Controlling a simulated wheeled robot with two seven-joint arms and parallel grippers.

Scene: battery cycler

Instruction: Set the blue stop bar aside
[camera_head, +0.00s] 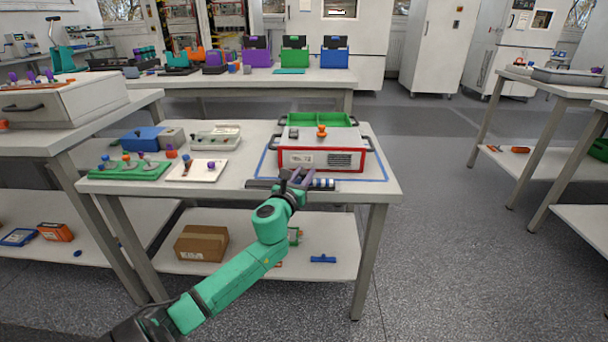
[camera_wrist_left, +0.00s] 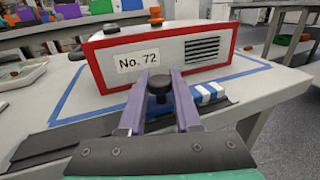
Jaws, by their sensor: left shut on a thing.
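The blue stop bar (camera_wrist_left: 207,93) has white stripes and lies along the table's front edge, in front of the red-framed box marked No. 72 (camera_wrist_left: 168,52). In the head view its striped end (camera_head: 323,184) shows to the right of my gripper. My left gripper (camera_head: 297,177) is over the bar. In the left wrist view its purple fingers (camera_wrist_left: 160,88) are shut on the bar's black knob (camera_wrist_left: 160,84). The fingers hide the bar's middle. Whether the bar is lifted off its dark rail (camera_wrist_left: 60,145) I cannot tell. My right gripper is not in view.
A blue outline (camera_head: 365,180) on the table surrounds the box. A white tray (camera_head: 212,170) and a green tray (camera_head: 120,172) with small parts stand to the left.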

